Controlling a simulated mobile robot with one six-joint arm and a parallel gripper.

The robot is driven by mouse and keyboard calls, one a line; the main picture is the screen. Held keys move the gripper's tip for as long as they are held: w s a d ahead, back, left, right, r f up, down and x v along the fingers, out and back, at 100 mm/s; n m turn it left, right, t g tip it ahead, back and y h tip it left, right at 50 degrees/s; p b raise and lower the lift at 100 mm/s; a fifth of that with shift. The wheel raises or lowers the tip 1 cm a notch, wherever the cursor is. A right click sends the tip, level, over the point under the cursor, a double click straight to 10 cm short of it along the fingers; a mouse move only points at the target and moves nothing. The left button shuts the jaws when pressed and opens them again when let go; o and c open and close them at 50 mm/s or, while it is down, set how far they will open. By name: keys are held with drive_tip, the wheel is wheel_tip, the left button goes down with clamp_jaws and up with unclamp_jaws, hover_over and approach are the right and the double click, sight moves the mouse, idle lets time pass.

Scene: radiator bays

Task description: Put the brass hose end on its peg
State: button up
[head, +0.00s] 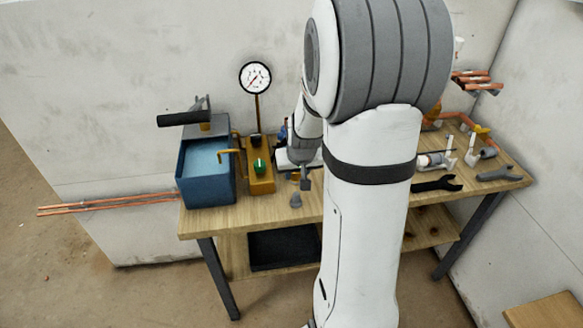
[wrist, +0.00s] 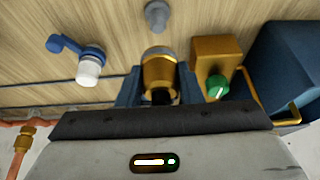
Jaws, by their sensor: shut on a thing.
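My gripper (wrist: 160,78) is shut on the brass hose end (wrist: 159,70), a rounded brass piece with a dark opening, held between two blue-grey fingers in the wrist view. In the head view my gripper (head: 305,183) hangs low over the workbench, right of the brass block, and the hose end can hardly be made out there. A short grey peg-like stub (head: 296,200) stands on the bench near its front edge, just in front of the gripper. It also shows in the wrist view (wrist: 157,15), apart from the hose end. No other peg is clearly visible.
A brass block with a green knob (head: 260,168) and a blue water tank (head: 207,172) stand to the left. A pressure gauge (head: 255,77) rises behind. A blue-handled valve with a white end (wrist: 88,67) lies nearby. My arm hides the bench's middle.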

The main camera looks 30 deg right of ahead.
sight(296, 193)
drive_tip(key=shift+f+b, duration=2.35)
drive_tip(key=shift+f, duration=0.85)
drive_tip(key=shift+f+b, duration=0.85)
drive_tip(key=shift+f, duration=0.1)
drive_tip(key=o, duration=0.9)
drive_tip(key=shift+r, duration=0.15)
